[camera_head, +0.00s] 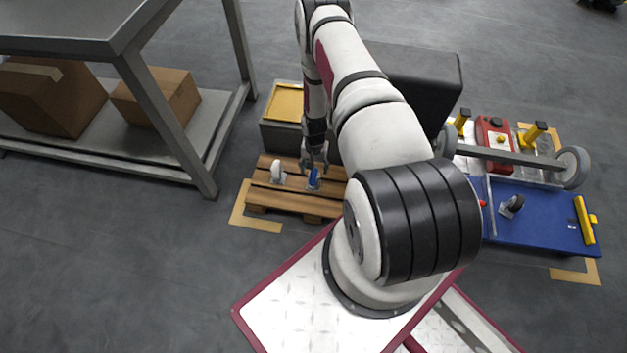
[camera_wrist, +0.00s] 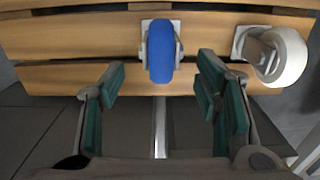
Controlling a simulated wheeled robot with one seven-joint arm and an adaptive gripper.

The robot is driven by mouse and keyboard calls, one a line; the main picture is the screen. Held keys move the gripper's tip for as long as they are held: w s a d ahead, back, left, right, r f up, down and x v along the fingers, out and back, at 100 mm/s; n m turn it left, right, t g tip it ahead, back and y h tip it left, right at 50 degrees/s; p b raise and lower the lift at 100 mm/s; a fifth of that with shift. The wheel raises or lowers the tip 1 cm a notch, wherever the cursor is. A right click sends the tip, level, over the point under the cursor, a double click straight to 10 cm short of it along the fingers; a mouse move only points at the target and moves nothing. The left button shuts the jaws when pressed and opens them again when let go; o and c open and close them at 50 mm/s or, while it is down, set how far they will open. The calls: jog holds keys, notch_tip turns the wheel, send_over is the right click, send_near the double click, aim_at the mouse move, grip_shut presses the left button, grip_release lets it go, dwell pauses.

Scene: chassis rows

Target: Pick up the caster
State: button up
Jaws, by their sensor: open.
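A caster with a blue wheel (camera_wrist: 160,52) sits on a wooden pallet; it also shows in the head view (camera_head: 313,178). A second caster with a white wheel (camera_wrist: 279,56) lies to its right in the wrist view, and in the head view (camera_head: 278,171) it is left of the blue one. My gripper (camera_wrist: 163,82) is open, with its green-padded fingers apart. The blue caster is ahead of the gap between the fingers, and nothing is held. In the head view my gripper (camera_head: 314,165) hangs over the pallet by the blue caster.
The wooden pallet (camera_head: 272,199) lies on the grey floor. A dark box with a yellow top (camera_head: 285,103) stands behind it. A metal table (camera_head: 130,70) with cardboard boxes (camera_head: 162,96) is at left. A blue chassis (camera_head: 545,215) with wheels is at right, holding another caster (camera_head: 512,206).

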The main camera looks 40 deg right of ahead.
aim_at(314, 171)
jog(key=f+b, duration=0.1)
jog(key=f, duration=0.1)
jog(key=f+b, duration=0.1)
jog(key=f, duration=0.2)
jog(key=shift+s+a+f, duration=0.1)
jog(key=shift+a+f, duration=0.05)
jog(key=shift+a, duration=0.05)
grip_shut()
